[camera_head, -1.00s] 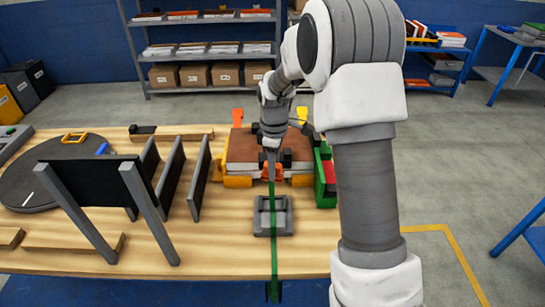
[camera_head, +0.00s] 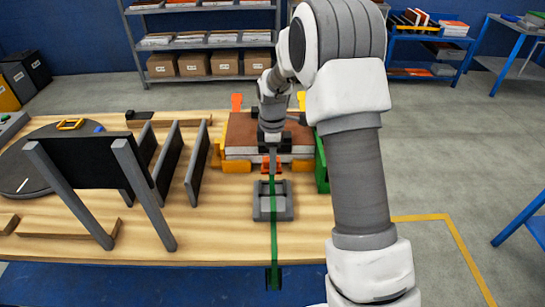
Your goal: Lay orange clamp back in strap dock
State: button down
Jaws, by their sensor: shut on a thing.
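My gripper (camera_head: 271,153) is at the front of the brown-topped sandwich panel stack and is shut on the orange clamp (camera_head: 271,164). Only part of the clamp shows below the gripper; the rest is hidden by it. The grey strap dock (camera_head: 285,206) lies on the wooden table, just in front of and below the clamp. A green strap (camera_head: 274,235) runs from the clamp down across the dock and over the table's front edge. The clamp appears apart from the dock. The brown-topped stack (camera_head: 240,129) is partly hidden behind my arm.
Dark upright panels (camera_head: 197,165) stand left of the dock on the table (camera_head: 225,235). A green block (camera_head: 321,170) is right of the stack. Yellow corner blocks (camera_head: 237,166) sit at the stack's front. A round dark turntable (camera_head: 30,165) lies at the far left. Bare table surrounds the dock.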

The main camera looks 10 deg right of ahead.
jog(key=shift+f+b, duration=2.35)
jog(key=shift+f, duration=1.7)
jog(key=shift+d, duration=0.15)
jog(key=shift+c, duration=1.7)
grip_release()
notch_tip(320, 180, up, 17)
jog(key=shift+f+p, duration=0.15)
jog(key=shift+p, duration=0.45)
jog(key=shift+r, duration=0.4)
jog(key=shift+s, duration=0.1)
